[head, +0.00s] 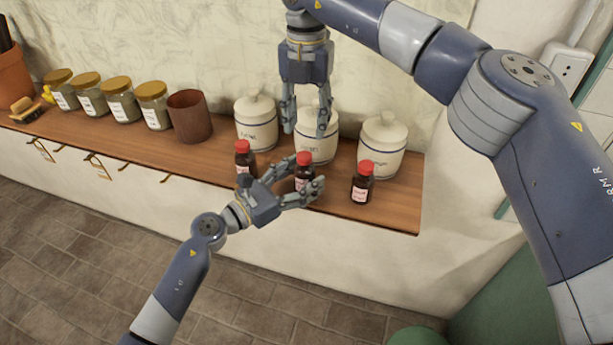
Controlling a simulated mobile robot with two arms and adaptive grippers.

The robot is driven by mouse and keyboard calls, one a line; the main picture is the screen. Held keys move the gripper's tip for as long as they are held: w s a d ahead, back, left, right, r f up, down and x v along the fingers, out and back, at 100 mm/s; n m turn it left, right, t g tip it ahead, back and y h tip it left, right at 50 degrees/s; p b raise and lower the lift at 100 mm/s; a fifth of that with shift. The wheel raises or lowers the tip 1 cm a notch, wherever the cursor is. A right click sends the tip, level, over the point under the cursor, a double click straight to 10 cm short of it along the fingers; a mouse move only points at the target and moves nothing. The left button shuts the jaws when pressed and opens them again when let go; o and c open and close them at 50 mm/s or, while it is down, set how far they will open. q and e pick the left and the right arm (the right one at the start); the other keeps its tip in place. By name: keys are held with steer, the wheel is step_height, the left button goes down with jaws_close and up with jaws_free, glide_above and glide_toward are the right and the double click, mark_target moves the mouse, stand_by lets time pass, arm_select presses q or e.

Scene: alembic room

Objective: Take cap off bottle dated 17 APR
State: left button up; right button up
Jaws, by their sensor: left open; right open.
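Three small dark brown bottles with red caps stand upright on the wooden shelf: a left bottle (242,148), a middle bottle (304,160) and a right bottle (363,184). Each has a pale label, but the dates are too small to read. My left gripper (309,173) is open, with its fingers at the middle bottle, one in front and one behind or beside it; contact cannot be told. It partly hides that bottle's lower part and the left bottle's base. My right gripper (306,126) is open, fingers pointing down, above the middle bottle's red cap and in front of the middle canister.
Three white lidded canisters stand behind the bottles, including the left one (256,124) and right one (382,147).

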mark_target(304, 155)
arm_select(q)
steer(key=shift+w+d, duration=0.3)
arm_select(e)
steer(key=shift+s+a, duration=0.1)
arm_select(q)
steer(key=shift+w+d+r, duration=0.1)
arm_select(e)
steer(key=shift+s+a+r, duration=0.15)
steer(key=shift+a, duration=0.1)
arm_select(q)
steer(key=shift+c, duration=0.2)
arm_select(e)
steer(key=shift+d, duration=0.15)
arm_select(q)
steer(key=shift+d, duration=0.1)
steer(key=c, duration=0.4)
jaws_close()
arm_select(e)
steer(key=m, duration=1.3)
steer(key=shift+f, duration=4.05)
steer(key=shift+c, duration=0.3)
